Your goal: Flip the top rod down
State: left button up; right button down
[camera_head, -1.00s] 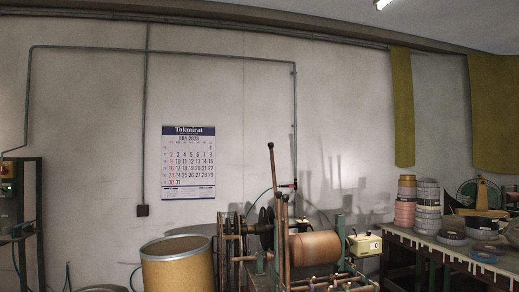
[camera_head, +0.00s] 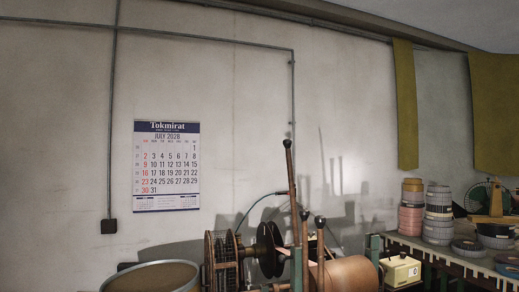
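The tape winding machine stands at the bottom middle, with a copper-coloured roller (camera_head: 345,274) and dark discs (camera_head: 268,248) on its left side. A tall upright rod (camera_head: 292,190) with a dark round knob rises above the machine, leaning slightly. Two shorter upright rods stand close by: one (camera_head: 305,245) just right of the tall rod's lower part, and a knobbed one (camera_head: 320,250) in front of the roller. The machine's lower part is cut off by the picture's bottom edge. Neither of my grippers is in view.
A round tan drum (camera_head: 150,277) stands left of the machine. A cream box (camera_head: 400,270) sits to the right of the roller. A table (camera_head: 440,249) at the right holds stacked tape rolls (camera_head: 411,207). The wall behind carries a calendar (camera_head: 167,166) and conduit.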

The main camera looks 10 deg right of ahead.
aim_at(287, 143)
jog(key=i+j, duration=0.2)
jog(key=i, duration=0.25)
jog(key=i+j+u, duration=0.1)
jog(key=i, duration=0.35)
